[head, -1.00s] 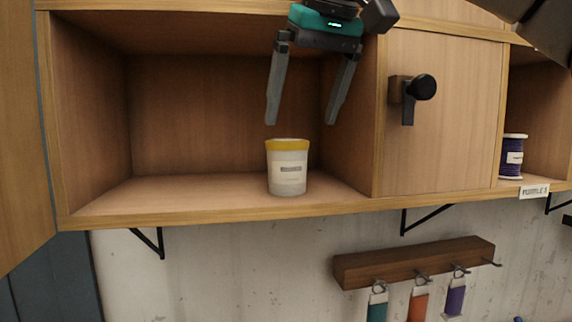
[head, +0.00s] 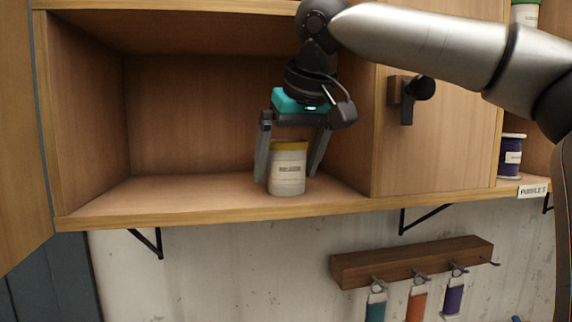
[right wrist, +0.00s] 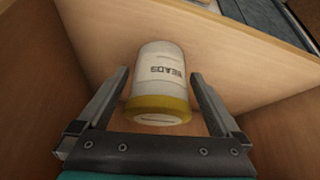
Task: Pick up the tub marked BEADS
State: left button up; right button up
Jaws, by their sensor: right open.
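The tub marked BEADS (head: 287,172) is white with a yellow lid and stands upright on the floor of the open cupboard, near its front edge. My right gripper (head: 286,178) has come down from above, with one finger on each side of the tub. It is open, and small gaps show between the fingers and the tub. In the right wrist view the tub (right wrist: 158,82) lies between the open fingers (right wrist: 160,82), its label reading BEADS. My left gripper is not in view.
A closed door with a black latch (head: 408,97) is to the right. A purple spool (head: 511,156) stands further right. Below, a wooden rail (head: 410,262) holds hanging coloured tags.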

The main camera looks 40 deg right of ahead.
jog(key=shift+c, duration=0.4)
jog(key=shift+r, duration=0.1)
jog(key=c, duration=1.4)
